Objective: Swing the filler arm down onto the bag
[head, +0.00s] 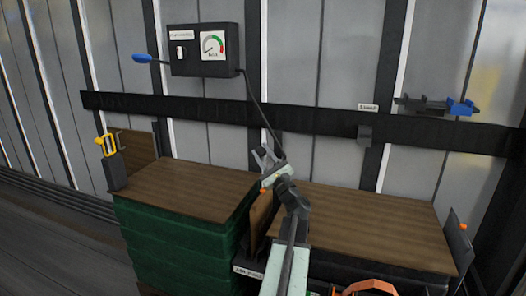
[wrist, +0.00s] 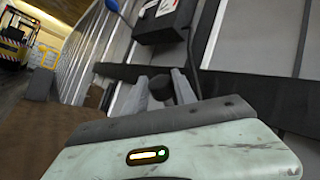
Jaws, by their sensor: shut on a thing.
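My gripper (head: 264,158) is raised above the gap between two wood-topped stacks. In the wrist view, its grey fingers (wrist: 161,84) are shut on a dark, rounded piece (wrist: 161,92), which seems to be the end of the filler arm. A thin black hose (head: 257,110) runs from the gauge box (head: 204,50) down to my gripper. A brown flat panel, possibly the bag (head: 260,214), stands upright in the gap, below and apart from my fingers. My arm hides part of the gap.
The left stack has a wood top (head: 195,188) and green sides; the right stack's wood top (head: 365,225) is bare. A blue-ended lever (head: 142,58) sticks out of the gauge box. A dark rail (head: 320,119) crosses the wall, with a blue-ended tool (head: 460,107) at right.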

